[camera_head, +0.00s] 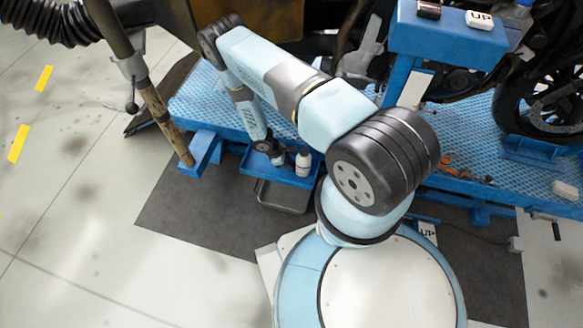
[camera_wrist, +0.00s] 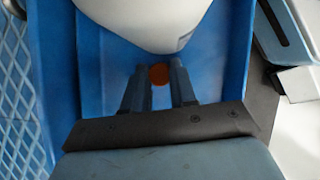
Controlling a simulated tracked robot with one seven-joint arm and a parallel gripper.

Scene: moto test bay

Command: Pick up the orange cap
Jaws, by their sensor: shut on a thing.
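The orange cap (camera_wrist: 159,74) shows in the wrist view between the tips of my two dark fingers. My gripper (camera_wrist: 159,78) is shut on it, over a blue tray (camera_wrist: 90,65). From the wrist view I cannot tell whether the cap touches the tray floor. In the head view my gripper (camera_head: 277,157) is small and low at the blue tray (camera_head: 305,181), left of a white bottle (camera_head: 303,162). The cap cannot be made out there.
The white bottle (camera_wrist: 145,20) stands very close beyond my fingertips in the wrist view. The tray's raised walls flank my gripper. A blue textured platform (camera_head: 205,105) lies beside the tray, and a grey pan (camera_head: 284,197) sits below it. A motorcycle wheel (camera_head: 545,100) stands at the right.

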